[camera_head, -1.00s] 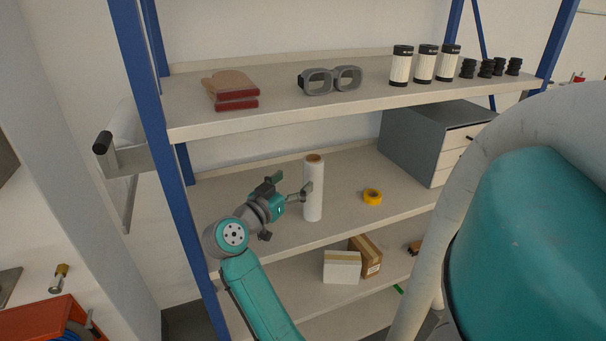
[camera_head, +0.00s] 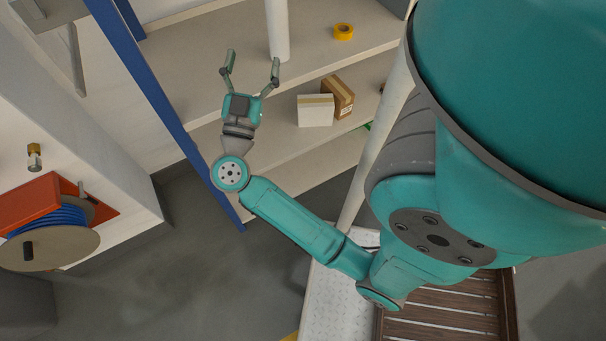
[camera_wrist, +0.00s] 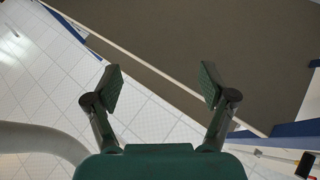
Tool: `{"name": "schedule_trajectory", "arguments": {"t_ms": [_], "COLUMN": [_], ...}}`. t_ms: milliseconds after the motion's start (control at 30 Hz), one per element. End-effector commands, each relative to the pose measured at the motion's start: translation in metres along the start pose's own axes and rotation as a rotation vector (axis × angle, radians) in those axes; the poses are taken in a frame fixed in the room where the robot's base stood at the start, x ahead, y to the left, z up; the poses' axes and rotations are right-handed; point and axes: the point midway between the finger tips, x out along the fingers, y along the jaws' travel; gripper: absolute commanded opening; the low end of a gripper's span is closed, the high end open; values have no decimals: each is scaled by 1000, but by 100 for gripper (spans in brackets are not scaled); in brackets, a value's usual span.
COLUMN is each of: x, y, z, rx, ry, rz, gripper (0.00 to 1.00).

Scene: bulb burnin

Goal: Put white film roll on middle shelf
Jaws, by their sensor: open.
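The white film roll (camera_head: 277,28) stands upright on the middle shelf (camera_head: 190,72) in the head view, its top cut off by the picture's edge. My gripper (camera_head: 250,64) is open and empty, to the left of the roll and near the shelf's front edge. The right finger is close to the roll's lower end in the picture; I cannot tell whether they touch. In the wrist view my gripper (camera_wrist: 158,85) shows both fingers spread with nothing between them, and the roll does not show.
A yellow tape roll (camera_head: 344,32) lies on the middle shelf to the right. A white box (camera_head: 315,111) and a brown box (camera_head: 339,96) sit on the shelf below. A blue post (camera_head: 140,75) stands at left. An orange hose reel (camera_head: 50,232) is at far left.

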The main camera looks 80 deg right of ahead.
Motion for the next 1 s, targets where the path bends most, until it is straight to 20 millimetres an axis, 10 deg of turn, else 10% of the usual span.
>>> {"name": "schedule_trajectory", "arguments": {"t_ms": [567, 1000], "x": [-179, -310], "y": [26, 109], "z": [-32, -13], "rx": [213, 164], "ry": [50, -413], "rz": [-859, -1438], "gripper": [83, 83]}}
